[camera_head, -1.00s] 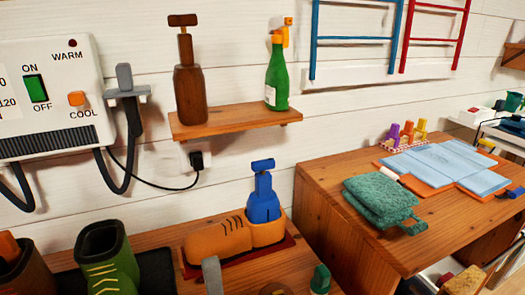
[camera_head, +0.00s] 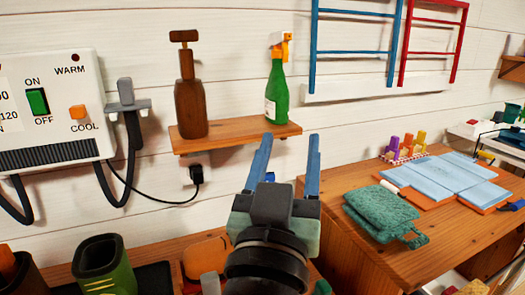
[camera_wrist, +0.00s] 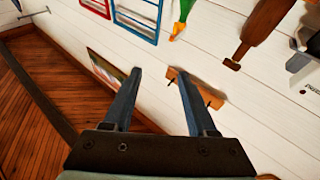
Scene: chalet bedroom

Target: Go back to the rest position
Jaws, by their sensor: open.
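My gripper (camera_head: 287,165) is in the lower middle of the head view, raised in front of the wall just below the small wall shelf. Its two blue fingers point up and stand apart, with nothing between them. In the wrist view my gripper (camera_wrist: 155,95) also shows open and empty, with white wall boards beyond it. My wrist hides most of an orange-brown shoe (camera_head: 205,255) on the low bench. The blue object that was in the shoe is hidden now.
A wooden shelf (camera_head: 230,134) holds a brown bottle (camera_head: 191,108) and a green spray bottle (camera_head: 277,92). At right, a wooden cabinet (camera_head: 350,235) bears a folded green cloth (camera_head: 382,212).

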